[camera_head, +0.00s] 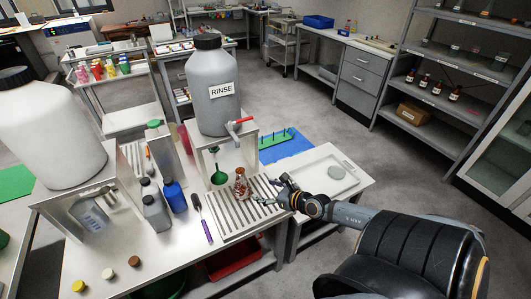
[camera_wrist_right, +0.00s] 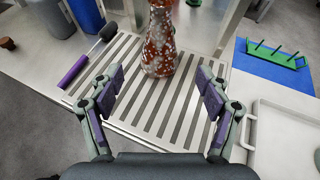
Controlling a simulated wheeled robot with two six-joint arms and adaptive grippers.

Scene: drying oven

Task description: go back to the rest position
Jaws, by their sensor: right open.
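My right gripper (camera_head: 275,191) is over the right part of the slatted drain rack (camera_head: 222,222), and its arm comes in from the lower right. In the right wrist view, its two fingers (camera_wrist_right: 158,85) are spread wide with nothing between the pads. A glass flask with reddish-brown patches (camera_head: 241,186) stands upright on the rack. In the right wrist view the flask (camera_wrist_right: 160,42) is just beyond the fingertips, apart from them. My left gripper is not in view.
The grey RINSE jug (camera_head: 211,95) sits on a metal stand with a red-handled tap (camera_head: 240,122). A purple-handled brush (camera_head: 205,226) lies left of the rack. A white tray (camera_head: 318,172) is at right. Open floor lies behind the bench.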

